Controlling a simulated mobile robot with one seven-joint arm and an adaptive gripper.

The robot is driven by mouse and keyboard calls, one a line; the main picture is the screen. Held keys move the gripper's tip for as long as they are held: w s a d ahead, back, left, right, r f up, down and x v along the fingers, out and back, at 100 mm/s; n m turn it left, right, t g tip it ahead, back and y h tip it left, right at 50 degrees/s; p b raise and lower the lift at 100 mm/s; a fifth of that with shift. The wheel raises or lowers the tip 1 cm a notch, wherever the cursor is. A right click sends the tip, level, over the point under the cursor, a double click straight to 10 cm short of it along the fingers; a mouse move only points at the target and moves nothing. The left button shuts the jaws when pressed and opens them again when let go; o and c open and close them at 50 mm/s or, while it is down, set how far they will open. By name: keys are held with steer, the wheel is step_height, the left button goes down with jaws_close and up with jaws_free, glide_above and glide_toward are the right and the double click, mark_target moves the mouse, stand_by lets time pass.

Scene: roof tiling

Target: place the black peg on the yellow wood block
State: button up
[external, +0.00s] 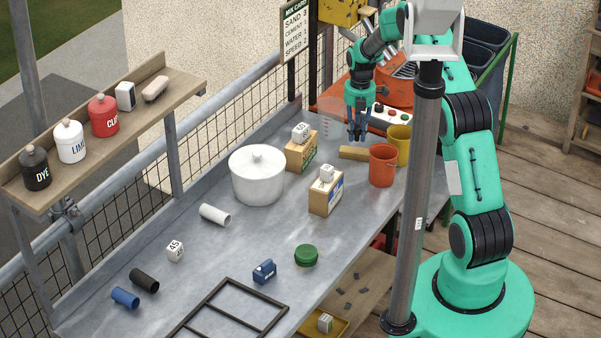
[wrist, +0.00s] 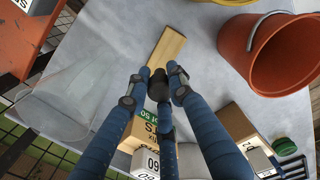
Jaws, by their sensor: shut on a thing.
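My gripper (external: 357,136) is at the far part of the grey table, fingers pointing down beside the yellow wood block (external: 353,153). In the wrist view my gripper (wrist: 156,84) has its blue fingers closed around the black peg (wrist: 158,82). Only a short dark part of the peg shows between the fingertips; in the external view it cannot be told from the dark fingers. The yellow wood block (wrist: 166,48) lies flat just beyond the fingertips in the wrist view, its top bare. Whether the peg touches it cannot be told.
An orange bucket (external: 382,166) and a yellow bucket (external: 398,142) stand right of the block. Two boxes with white cubes on top, one box nearer (external: 325,197) and one farther left (external: 297,155), stand close by. A black cylinder (external: 144,281) lies at the near left.

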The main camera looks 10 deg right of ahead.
mark_target(357, 140)
steer(key=shift+f, duration=1.85)
steer(key=shift+f+b, duration=0.15)
steer(key=shift+b, duration=0.15)
steer(key=o, duration=0.8)
step_height(357, 140, up, 12)
steer(key=shift+d+r+p, duration=0.1)
steer(key=shift+r+p, duration=0.1)
steer(key=shift+p, duration=0.7)
